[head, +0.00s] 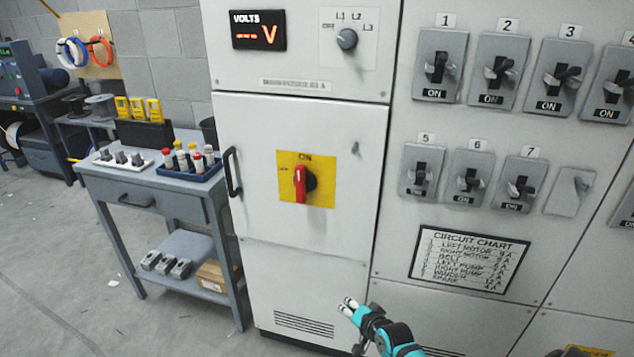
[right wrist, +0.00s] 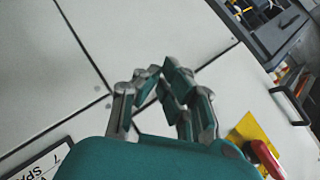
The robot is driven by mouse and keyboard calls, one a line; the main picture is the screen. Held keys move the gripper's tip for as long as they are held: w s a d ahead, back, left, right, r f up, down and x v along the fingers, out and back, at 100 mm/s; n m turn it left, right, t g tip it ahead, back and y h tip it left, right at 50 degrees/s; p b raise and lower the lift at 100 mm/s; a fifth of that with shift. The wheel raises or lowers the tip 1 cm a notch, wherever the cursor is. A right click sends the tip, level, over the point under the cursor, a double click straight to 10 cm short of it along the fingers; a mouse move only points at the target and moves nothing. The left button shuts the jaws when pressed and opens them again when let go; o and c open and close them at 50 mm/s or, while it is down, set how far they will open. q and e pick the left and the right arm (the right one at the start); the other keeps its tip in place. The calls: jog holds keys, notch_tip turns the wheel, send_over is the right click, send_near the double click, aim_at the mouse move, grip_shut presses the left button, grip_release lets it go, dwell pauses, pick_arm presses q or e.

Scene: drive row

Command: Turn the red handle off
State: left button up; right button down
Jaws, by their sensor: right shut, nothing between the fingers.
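The red handle (head: 301,184) sits on a yellow plate (head: 323,197) on the white cabinet door. It stands upright, in line with the ON mark at the top of the plate; a mark at the plate's left is too small to read surely. In the right wrist view the red handle (right wrist: 266,158) and yellow plate (right wrist: 249,131) show at the lower right, partly hidden by my gripper body. My right gripper (head: 348,305) is shut and empty, below and right of the handle, apart from it. It also shows in the right wrist view (right wrist: 160,85). My left gripper is not in view.
A door pull (head: 232,172) is on the cabinet's left edge. Numbered grey switches (head: 437,65) and a circuit chart (head: 468,262) are on the panel to the right. A grey cart (head: 150,190) with fuses and small parts stands left. The door front around the handle is clear.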

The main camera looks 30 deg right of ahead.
jog(key=w+d+r+m+t, duration=0.2)
jog(key=r, duration=0.7)
jog(key=w+d+r+m+t, duration=0.1)
jog(key=w+r+t, duration=0.15)
jog(key=r, duration=0.65)
jog(key=m+t, duration=0.2)
jog(key=m, duration=0.1)
send_near(317, 182)
jog(key=s+r, duration=0.4)
jog(key=s, duration=0.3)
pick_arm(q)
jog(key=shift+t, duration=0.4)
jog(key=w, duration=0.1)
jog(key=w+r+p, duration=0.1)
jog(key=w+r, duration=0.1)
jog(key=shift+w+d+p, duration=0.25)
jog(key=shift+p, duration=0.15)
pick_arm(e)
jog(key=w, duration=0.4)
jog(key=w+a, duration=0.1)
jog(key=w, duration=0.7)
jog(key=shift+w+a+f, duration=0.3)
jog(key=shift+w+a, duration=0.05)
jog(key=shift+a, duration=0.05)
jog(key=shift+n, duration=0.3)
